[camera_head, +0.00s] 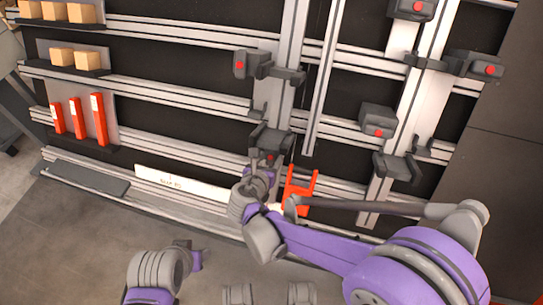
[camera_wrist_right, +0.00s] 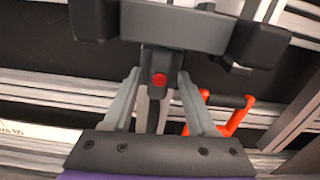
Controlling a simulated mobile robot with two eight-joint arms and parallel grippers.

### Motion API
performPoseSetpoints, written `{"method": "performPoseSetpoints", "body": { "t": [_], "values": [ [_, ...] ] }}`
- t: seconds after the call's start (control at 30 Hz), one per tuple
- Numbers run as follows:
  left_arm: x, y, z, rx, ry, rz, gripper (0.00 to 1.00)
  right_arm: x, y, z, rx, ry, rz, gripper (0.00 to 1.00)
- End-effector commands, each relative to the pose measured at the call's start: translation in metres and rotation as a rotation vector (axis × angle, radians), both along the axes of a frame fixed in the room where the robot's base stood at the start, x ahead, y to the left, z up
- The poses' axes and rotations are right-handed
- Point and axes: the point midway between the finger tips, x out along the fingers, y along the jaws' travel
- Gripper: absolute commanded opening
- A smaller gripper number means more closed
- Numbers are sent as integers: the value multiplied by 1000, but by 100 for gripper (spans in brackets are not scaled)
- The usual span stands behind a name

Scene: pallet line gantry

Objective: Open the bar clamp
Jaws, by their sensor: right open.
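A dark grey bar clamp (camera_head: 271,137) with a red button sits on a vertical rail at the centre of the head view. In the right wrist view the clamp (camera_wrist_right: 172,28) fills the top, and its red button (camera_wrist_right: 160,80) faces me. My right gripper (camera_head: 262,166) is open just below and in front of the clamp. Its two grey fingers (camera_wrist_right: 160,84) stand either side of the red-button part, with gaps visible. Contact cannot be told. My left arm's wrist end (camera_head: 190,258) is low at the left, and its fingers are not clear.
An orange-red fork-shaped bracket (camera_head: 300,190) stands close right of my right gripper. Similar clamps with red dots (camera_head: 378,120) (camera_head: 245,65) sit on other rails. Wooden blocks (camera_head: 62,57) and red parts (camera_head: 99,118) rest on shelves at left. A white label strip (camera_head: 180,185) lies below.

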Motion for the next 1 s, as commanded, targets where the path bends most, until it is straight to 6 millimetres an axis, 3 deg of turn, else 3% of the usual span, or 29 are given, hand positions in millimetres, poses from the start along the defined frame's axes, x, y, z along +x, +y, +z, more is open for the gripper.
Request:
{"method": "performPoseSetpoints", "body": {
  "t": [0.7, 1.0],
  "values": [
    [-5, 0, 37, 0, -12, 0, 50, -69, 23, 41, 1, -1, 2, 57],
    [-5, 0, 38, 0, -12, 0, 50, -74, 24, 42, 1, 0, 0, 57]
  ]
}}
